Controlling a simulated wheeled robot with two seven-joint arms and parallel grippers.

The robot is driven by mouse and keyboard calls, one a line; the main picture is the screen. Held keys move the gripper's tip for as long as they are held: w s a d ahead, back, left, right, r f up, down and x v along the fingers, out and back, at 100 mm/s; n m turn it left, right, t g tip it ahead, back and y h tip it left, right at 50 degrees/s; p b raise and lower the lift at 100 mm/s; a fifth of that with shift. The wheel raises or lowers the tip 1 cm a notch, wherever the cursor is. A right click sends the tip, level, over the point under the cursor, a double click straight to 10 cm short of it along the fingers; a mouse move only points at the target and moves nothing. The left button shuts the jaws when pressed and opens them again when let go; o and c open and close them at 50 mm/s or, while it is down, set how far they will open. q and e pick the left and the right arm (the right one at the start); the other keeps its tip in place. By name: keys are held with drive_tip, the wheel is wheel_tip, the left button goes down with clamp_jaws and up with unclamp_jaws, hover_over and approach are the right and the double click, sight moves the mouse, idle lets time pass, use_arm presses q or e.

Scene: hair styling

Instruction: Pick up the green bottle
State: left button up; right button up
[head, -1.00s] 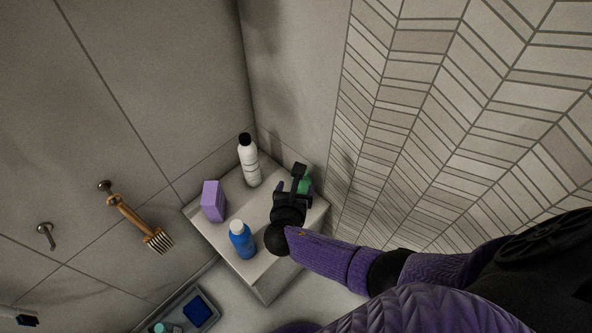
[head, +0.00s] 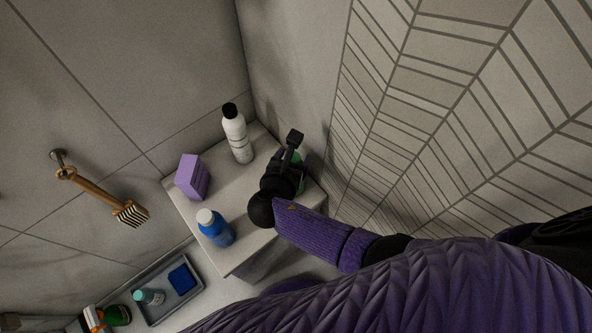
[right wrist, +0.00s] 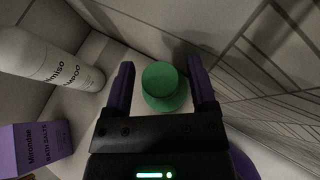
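The green bottle (right wrist: 164,86) shows in the right wrist view as a round green top, standing between the two fingers of my right gripper (right wrist: 162,84). The fingers are spread, with visible gaps on both sides of the bottle. In the head view my right gripper (head: 292,164) is over the right part of the stone ledge and hides most of the green bottle (head: 298,157); only a bit of green shows. The lower part of the bottle is hidden. My left gripper is not in view.
On the ledge (head: 240,192) stand a white bottle with black cap (head: 237,136), a purple box (head: 193,177) and a blue bottle (head: 216,229). A tiled wall (head: 385,110) is close on the right. A brush (head: 105,193) hangs left. A grey tray (head: 158,274) lies lower left.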

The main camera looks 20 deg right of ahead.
clamp_jaws()
idle(0.7)
idle(0.5)
